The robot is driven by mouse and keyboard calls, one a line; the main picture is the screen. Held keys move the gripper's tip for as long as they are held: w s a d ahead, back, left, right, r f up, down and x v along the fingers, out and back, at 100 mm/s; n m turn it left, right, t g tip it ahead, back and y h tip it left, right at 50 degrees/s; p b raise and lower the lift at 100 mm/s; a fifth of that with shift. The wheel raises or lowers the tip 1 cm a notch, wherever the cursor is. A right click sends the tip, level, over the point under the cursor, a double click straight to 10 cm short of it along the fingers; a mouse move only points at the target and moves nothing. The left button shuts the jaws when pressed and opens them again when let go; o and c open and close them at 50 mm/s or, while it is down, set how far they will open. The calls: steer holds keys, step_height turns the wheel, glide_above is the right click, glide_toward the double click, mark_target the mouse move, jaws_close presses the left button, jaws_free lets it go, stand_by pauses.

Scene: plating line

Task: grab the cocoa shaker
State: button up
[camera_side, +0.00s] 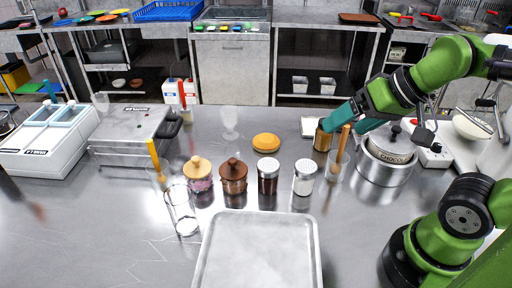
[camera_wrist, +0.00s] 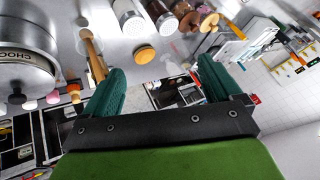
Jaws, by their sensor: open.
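The cocoa shaker (camera_side: 268,178), a clear jar with dark brown powder and a silver lid, stands upright on the steel table. It appears to be the silver-lidded jar at the top of the wrist view (camera_wrist: 162,14), partly cut off by the edge. My gripper (camera_side: 336,125) is to the right of and behind it, apart from it and pointing down-left. In the wrist view my gripper (camera_wrist: 160,78) has its two teal fingers wide apart, with nothing held between them.
A white-filled shaker (camera_side: 304,180) stands right of the cocoa shaker, and a brown knobbed jar (camera_side: 233,176) left. A glass with wooden utensils (camera_side: 338,165), a brown cylinder (camera_side: 322,140) and a pot (camera_side: 385,168) are near my gripper. A tray (camera_side: 258,222) lies in front.

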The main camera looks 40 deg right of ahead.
steer(key=n+g, duration=0.3)
steer(key=n, duration=0.7)
glide_toward(265, 174)
steer(key=d+r, duration=0.3)
steer(key=d, duration=0.1)
steer(key=x, duration=1.6)
steer(key=shift+a+f, duration=0.35)
steer(key=shift+a, duration=0.1)
steer(key=c, duration=1.1)
steer(key=shift+c, duration=0.4)
steer(key=shift+r, duration=0.1)
